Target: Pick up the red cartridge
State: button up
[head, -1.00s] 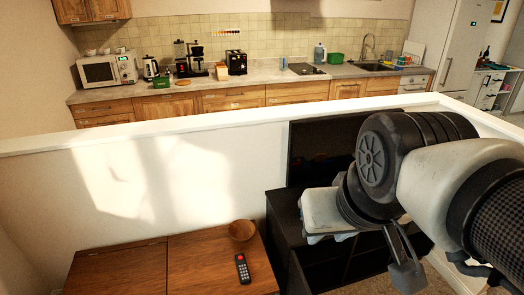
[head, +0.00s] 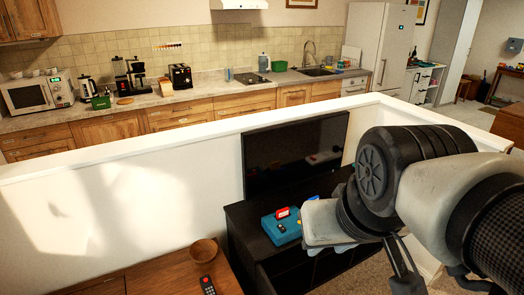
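A small red piece with a pale face (head: 283,212), which looks like the red cartridge, is at the back edge of a teal box-like thing (head: 271,229). The teal thing lies on a black TV stand (head: 246,216). I cannot tell if the red piece is set in it or rests on it. My gripper (head: 404,284) hangs at the lower right, pointing down, well to the right of the red piece and apart from it. Its fingertips are partly cut off by the bottom edge, so its opening is unclear. I see nothing held in it.
A small dark item (head: 282,228) is on the teal thing. A blue bit (head: 313,198) shows beside my arm, partly hidden. A TV (head: 296,155) stands behind. A wooden table (head: 150,280) with a bowl (head: 203,252) and a remote (head: 207,285) is at the left. A low white wall (head: 120,190) runs behind.

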aim_at(282, 213)
jog(key=z, duration=0.1)
jog(key=k+l, duration=0.1)
jog(key=l, duration=0.4)
jog(key=k+l, duration=0.1)
jog(key=l, duration=0.4)
jog(key=k+l, duration=0.1)
jog(key=l, duration=0.4)
jog(key=i+l+u, duration=0.1)
jog(key=l, duration=0.45)
jog(key=i+l, duration=0.1)
jog(key=l, duration=0.45)
jog(key=i+l+u, duration=0.1)
jog(key=i+l, duration=0.2)
jog(key=i, duration=0.25)
jog(key=i+l+u, duration=0.15)
jog(key=i+l, duration=0.15)
jog(key=i, duration=0.25)
jog(key=i+j, duration=0.65)
